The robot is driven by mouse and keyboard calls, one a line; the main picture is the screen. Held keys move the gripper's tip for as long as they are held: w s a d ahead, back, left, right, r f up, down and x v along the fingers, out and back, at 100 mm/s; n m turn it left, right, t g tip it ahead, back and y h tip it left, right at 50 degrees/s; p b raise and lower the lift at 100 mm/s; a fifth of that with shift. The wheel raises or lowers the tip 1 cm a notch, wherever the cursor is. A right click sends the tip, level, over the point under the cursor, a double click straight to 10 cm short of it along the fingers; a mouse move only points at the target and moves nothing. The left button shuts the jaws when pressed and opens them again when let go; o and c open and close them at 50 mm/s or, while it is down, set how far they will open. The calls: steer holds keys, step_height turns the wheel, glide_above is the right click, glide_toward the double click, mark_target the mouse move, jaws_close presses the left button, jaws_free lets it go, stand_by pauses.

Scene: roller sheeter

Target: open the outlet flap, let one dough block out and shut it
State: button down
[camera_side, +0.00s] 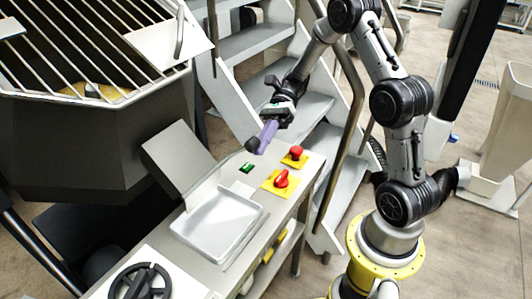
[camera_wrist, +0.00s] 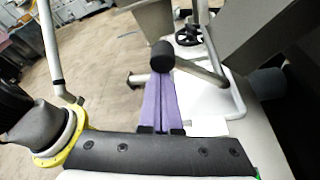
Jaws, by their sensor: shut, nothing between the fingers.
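My gripper (camera_side: 264,137) has shut purple fingers, which also show in the wrist view (camera_wrist: 160,103). They are above the far end of the machine's table. A black round knob (camera_side: 252,145) is right at the fingertips, and it also shows in the wrist view (camera_wrist: 162,55). I cannot tell whether they touch. A tilted grey plate (camera_side: 178,157), perhaps the outlet flap, stands below the dark hopper (camera_side: 85,150), left of my gripper. Tan dough (camera_side: 125,86) shows under the hopper's grid. No separate dough block is visible. The pale tray (camera_side: 213,247) below the plate looks empty.
A red button (camera_side: 296,152), a red rotary switch (camera_side: 281,178) and a green switch (camera_side: 247,168) are on the table near my gripper. A black handwheel (camera_side: 139,284) is at the front. Metal stairs (camera_side: 250,43) with a handrail (camera_side: 352,110) stand behind.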

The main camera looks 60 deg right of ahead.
steer(key=w+r, duration=0.3)
steer(key=w, duration=0.2)
steer(key=shift+r, duration=0.35)
steer(key=shift+w, duration=0.2)
stand_by(0.4)
steer(key=d, duration=0.9)
steer(key=shift+s+d, duration=0.25)
steer(key=shift+s, duration=0.1)
steer(key=shift+f, duration=0.1)
stand_by(0.4)
